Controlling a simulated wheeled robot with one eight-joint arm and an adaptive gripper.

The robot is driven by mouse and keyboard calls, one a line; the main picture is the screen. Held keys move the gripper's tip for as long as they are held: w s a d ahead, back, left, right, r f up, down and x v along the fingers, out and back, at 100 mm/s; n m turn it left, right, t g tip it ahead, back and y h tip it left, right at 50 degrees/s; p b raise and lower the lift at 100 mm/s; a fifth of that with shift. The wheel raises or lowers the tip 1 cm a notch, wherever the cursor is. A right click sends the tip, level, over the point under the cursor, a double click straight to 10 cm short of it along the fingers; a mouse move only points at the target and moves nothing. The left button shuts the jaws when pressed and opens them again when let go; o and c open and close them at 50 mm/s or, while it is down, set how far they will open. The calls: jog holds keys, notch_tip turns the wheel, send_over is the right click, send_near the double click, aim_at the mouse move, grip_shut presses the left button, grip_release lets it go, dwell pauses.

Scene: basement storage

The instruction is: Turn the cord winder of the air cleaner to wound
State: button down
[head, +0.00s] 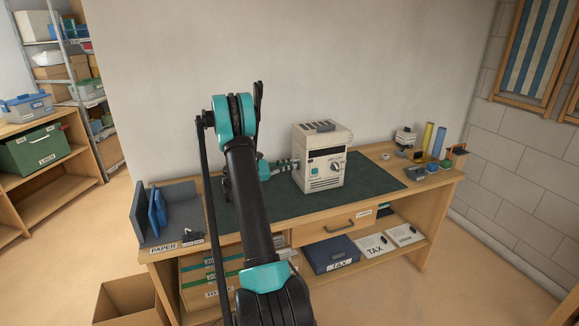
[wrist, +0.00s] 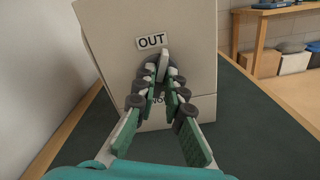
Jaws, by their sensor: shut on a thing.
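The air cleaner (head: 322,170) is a cream box with a dial and a teal part on its front. It stands on the dark green mat (head: 385,178) on the bench. In the wrist view, its side panel (wrist: 200,50) carries an "OUT" label above a grey round cord winder (wrist: 163,66) with a raised grip. A lower label is partly hidden by my fingers. My gripper (wrist: 163,85) is shut on the cord winder's grip. In the head view, my gripper (head: 286,165) reaches the left side of the air cleaner, and the winder is hidden there.
A grey paper tray (head: 180,205) with blue folders stands at the bench's left end. Small items and two rolls (head: 427,138) stand at the right end. A wall is close behind the bench. An open cardboard box (head: 130,300) is on the floor.

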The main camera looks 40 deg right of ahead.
jog(key=shift+f+m, duration=0.2)
jog(key=shift+m, duration=5)
jog(key=shift+f+m, duration=0.15)
jog(key=shift+m, duration=5.05)
jog(key=shift+f+m, duration=0.2)
jog(key=shift+m, duration=5)
jog(key=c, duration=1.6)
grip_release()
jog(key=shift+w, duration=0.1)
jog(key=shift+a, duration=0.1)
